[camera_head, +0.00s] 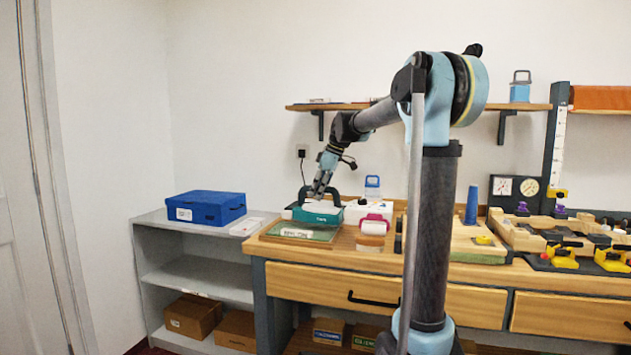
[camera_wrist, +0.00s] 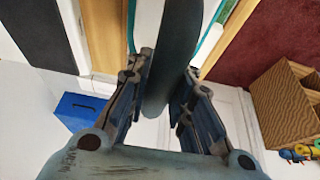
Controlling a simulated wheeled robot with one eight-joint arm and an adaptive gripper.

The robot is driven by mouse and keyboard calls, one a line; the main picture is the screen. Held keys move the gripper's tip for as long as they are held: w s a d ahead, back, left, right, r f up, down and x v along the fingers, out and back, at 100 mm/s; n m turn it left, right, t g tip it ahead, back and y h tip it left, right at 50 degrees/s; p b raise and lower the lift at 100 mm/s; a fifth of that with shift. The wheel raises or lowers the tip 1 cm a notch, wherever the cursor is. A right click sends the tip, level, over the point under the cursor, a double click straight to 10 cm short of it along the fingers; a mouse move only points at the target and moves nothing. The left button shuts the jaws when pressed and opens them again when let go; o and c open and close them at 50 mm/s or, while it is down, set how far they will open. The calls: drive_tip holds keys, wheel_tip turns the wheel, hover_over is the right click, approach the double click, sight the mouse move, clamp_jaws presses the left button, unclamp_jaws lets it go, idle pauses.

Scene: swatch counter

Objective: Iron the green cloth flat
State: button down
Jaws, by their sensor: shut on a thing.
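The teal and white iron (camera_head: 318,216) has a dark arched handle and is at the left end of the wooden counter. My gripper (camera_head: 319,190) is shut on that handle from above. In the wrist view the dark handle (camera_wrist: 165,75) runs between the two fingers of my gripper (camera_wrist: 164,85). The green cloth (camera_head: 325,235) lies at the counter's left front, and its edge shows in front of the iron. A white label covers part of the green area. The iron hides the rear of the cloth, and I cannot tell whether its sole touches it.
Right of the iron stand a pink-and-white roller-like item (camera_head: 373,226) and a white box (camera_head: 369,208). A blue box (camera_head: 205,208) is on the grey shelf (camera_head: 160,225) to the left. A wall outlet (camera_head: 302,151) with a cord is behind. Fixtures crowd the counter's right.

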drive_tip(key=shift+r, duration=2.5)
drive_tip(key=shift+f, duration=0.15)
